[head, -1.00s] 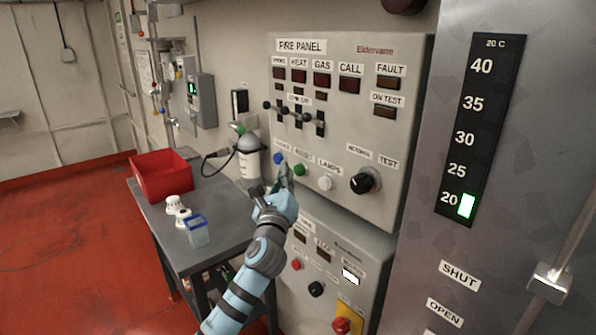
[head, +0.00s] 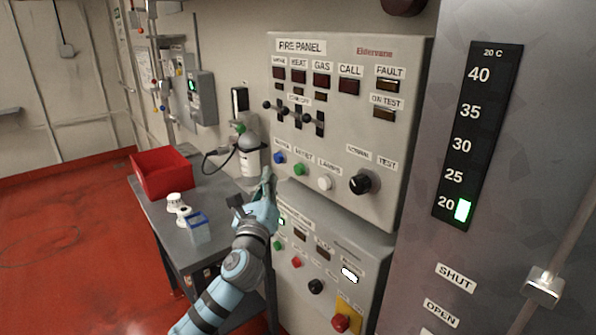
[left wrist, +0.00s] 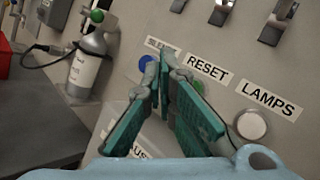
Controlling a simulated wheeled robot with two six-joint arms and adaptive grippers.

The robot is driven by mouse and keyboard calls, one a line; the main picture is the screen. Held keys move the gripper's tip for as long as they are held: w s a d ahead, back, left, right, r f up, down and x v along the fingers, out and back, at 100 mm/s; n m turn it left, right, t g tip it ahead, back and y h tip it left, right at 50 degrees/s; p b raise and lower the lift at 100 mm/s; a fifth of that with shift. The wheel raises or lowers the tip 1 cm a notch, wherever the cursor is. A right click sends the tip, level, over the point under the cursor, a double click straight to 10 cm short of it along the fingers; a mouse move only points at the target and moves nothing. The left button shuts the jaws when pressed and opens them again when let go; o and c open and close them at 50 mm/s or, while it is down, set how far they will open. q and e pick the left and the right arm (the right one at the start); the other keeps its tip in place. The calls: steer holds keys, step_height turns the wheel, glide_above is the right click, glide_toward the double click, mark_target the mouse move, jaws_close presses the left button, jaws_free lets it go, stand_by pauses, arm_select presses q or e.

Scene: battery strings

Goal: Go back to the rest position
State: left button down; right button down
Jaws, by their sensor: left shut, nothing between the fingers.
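My left gripper (head: 268,182) is shut and empty in the head view, in front of the lower left part of the fire panel (head: 340,135). In the left wrist view its green fingers (left wrist: 163,75) meet at the tips, pointing toward the panel face. The blue button (left wrist: 146,63) shows just left of the fingertips there and the RESET label (left wrist: 208,68) just right. A white LAMPS button (left wrist: 251,125) is at the right of that view. The gripper looks apart from the buttons. My right gripper is not in view.
A grey table (head: 215,200) holds a red bin (head: 162,175), white detectors (head: 176,202) and a small blue-rimmed container (head: 198,226). A gas bottle (head: 249,160) stands by the panel. A lower panel (head: 335,262) and a metal door (head: 490,180) are at right. Red floor at left is open.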

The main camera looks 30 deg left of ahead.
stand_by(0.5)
arm_select(q)
step_height(320, 180, down, 22)
steer(key=w+a+f+n+g+h, duration=0.15)
steer(key=n+g+h, duration=0.25)
steer(key=n, duration=0.8)
steer(key=s+d+f+n+g+h, duration=0.1)
steer(key=s+f+n+g, duration=0.15)
steer(key=f, duration=0.65)
steer(key=s+d+f+n+g, duration=0.1)
steer(key=s+f+n+g, duration=0.2)
steer(key=f, duration=0.5)
steer(key=s+d+f+n+g+h, duration=0.2)
steer(key=s+d+f+n, duration=0.2)
steer(key=s+f, duration=0.95)
steer(key=s+d+f+n+g, duration=0.1)
steer(key=s+d+f+g, duration=0.1)
steer(key=s, duration=0.8)
steer(key=s+d+f+n+g+h, duration=0.1)
steer(key=s+d+f, duration=0.4)
steer(key=s, duration=0.5)
steer(key=s+d+f+n+g, duration=0.1)
steer(key=s+d+f+g, duration=0.2)
steer(key=s, duration=0.7)
step_height(320, 180, down, 3)
steer(key=shift+s+d+r+h, duration=0.2)
steer(key=shift+s+d+h, duration=0.1)
steer(key=shift+d, duration=0.3)
steer(key=shift+n+g, duration=0.25)
